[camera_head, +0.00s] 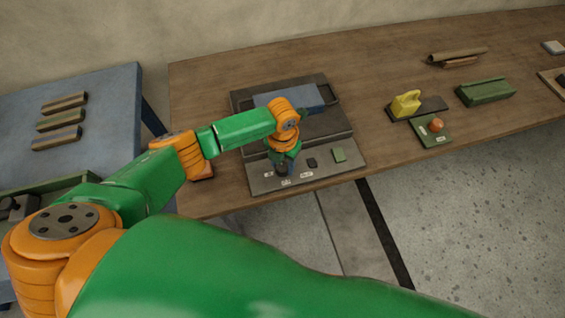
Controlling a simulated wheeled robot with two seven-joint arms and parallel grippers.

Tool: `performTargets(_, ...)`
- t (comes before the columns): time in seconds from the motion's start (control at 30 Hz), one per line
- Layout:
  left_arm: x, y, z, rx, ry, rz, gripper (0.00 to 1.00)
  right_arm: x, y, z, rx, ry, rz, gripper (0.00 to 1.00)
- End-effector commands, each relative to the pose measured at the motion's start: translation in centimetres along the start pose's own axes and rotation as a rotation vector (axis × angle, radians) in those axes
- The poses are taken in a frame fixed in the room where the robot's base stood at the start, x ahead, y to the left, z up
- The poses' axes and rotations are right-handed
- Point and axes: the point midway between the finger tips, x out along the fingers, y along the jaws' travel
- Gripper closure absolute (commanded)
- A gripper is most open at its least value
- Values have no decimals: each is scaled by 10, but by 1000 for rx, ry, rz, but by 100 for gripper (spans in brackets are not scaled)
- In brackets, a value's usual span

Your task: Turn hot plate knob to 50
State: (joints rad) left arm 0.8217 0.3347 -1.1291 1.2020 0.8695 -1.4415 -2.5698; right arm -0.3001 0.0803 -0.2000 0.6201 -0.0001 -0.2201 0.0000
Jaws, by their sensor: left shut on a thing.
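The hot plate (292,127) is a dark slab with a blue-grey block on top, on the wooden table. Its grey front panel (325,172) carries small white labels, a dark square piece (311,162) and a green square piece (339,154). My left gripper (283,168) points down at the left part of the panel, shut on the small dark knob there. The knob is mostly hidden by the gripper, and its pointer and the label numbers are too small to read. My right gripper is not in view.
On the wooden table (370,60) to the right are a yellow object (405,104), a green board with an orange knob (436,126), a green block (485,91) and brown rolls (457,56).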

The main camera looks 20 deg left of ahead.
Motion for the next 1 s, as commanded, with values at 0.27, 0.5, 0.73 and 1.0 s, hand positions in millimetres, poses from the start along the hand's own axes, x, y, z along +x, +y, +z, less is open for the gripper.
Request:
performTargets(0.27, 0, 0, 0, 27, 0, 0, 100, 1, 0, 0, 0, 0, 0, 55)
performTargets(0.5, 0, 0, 0, 27, 0, 1, 100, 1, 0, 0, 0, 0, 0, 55)
performTargets(0.73, 0, 0, 0, 26, 0, 0, 20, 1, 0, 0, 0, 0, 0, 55)
performTargets(1.0, -5, 0, 0, 27, -2, 0, 20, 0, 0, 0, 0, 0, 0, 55)
